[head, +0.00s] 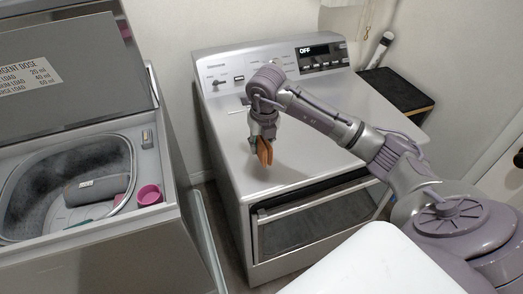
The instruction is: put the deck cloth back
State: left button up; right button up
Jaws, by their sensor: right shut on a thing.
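The deck cloth (264,155) appears as a small folded orange-brown piece in the head view. My right gripper (265,142) points down and is shut on it. The cloth hangs below the fingers, over the grey top of the front-panel machine (320,150). I cannot tell whether its lower edge touches that top. My left gripper is not in view.
At left, the topload washer (175,215) has its lid (75,60) up; a grey roll (95,190) lies in its tub. A pink cup (149,194) sits on the washer's rim. A dark shelf (395,90) stands at the back right. The machine top around the cloth is clear.

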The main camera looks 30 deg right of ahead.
notch_tip(320, 180, down, 3)
jog(key=shift+f+p, duration=0.15)
jog(key=shift+p, duration=0.55)
jog(key=shift+f, duration=0.35)
jog(key=shift+f, duration=0.15)
jog(key=o, duration=1)
